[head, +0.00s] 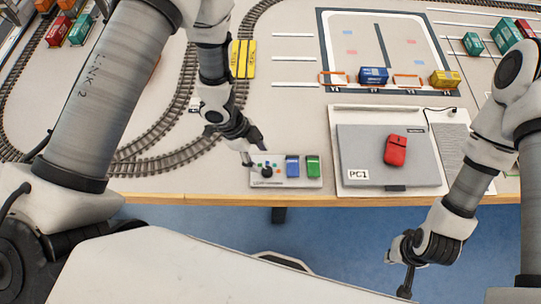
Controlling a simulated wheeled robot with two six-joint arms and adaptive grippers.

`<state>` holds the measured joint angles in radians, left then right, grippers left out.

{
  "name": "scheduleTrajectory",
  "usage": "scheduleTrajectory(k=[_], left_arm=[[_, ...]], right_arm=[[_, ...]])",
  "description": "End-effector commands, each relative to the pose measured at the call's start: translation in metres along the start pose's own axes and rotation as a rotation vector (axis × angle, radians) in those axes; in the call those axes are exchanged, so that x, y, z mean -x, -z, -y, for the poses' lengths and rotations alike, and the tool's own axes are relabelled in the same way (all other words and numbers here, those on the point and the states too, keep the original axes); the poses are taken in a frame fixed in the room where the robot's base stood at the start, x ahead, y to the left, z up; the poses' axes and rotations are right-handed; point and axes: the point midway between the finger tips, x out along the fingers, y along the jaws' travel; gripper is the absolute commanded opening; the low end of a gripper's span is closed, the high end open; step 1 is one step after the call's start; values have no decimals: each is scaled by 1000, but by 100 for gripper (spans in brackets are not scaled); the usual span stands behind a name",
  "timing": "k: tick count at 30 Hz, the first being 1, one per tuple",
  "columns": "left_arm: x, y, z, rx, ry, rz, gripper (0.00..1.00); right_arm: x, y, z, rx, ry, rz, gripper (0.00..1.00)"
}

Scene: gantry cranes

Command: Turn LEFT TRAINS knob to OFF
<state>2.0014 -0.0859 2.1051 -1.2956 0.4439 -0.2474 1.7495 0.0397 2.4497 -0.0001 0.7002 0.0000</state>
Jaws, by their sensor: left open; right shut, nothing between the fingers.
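A small light-grey control box (276,182) sits at the table's front edge, with a lettered label along its front that is too small to read fully. A dark round knob (267,171) is on its left part, among small coloured spots. A blue block (292,167) and a green block (313,167) are on its right part. My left gripper (254,155) is open, just above the left part of the box by the knob; I cannot tell whether it touches. My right gripper (405,290) is shut and empty, low in front of the table. The knob's setting cannot be read.
A grey panel marked PC1 (362,150) with a red mouse-like object (396,150) lies right of the box. Curved train tracks (140,140) fill the left side. Blue and yellow containers stand at the back right.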

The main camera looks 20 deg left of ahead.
Motion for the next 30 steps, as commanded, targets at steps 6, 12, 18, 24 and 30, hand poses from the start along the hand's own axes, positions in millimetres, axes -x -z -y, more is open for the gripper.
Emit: scheduleTrajectory(k=[6,12,18,24,30], left_arm=[[-42,1,-2,1,-4,-1,58],[-60,0,-1,4,0,-2,58],[-61,0,-1,4,0,-2,55],[-61,0,-1,5,-1,-2,0],[-62,0,-1,5,-1,-1,0]], right_arm=[[6,0,0,0,0,1,0],[7,0,0,0,0,0,0],[7,0,0,0,0,0,0],[7,0,0,0,0,0,0],[7,0,0,0,0,0,0]])
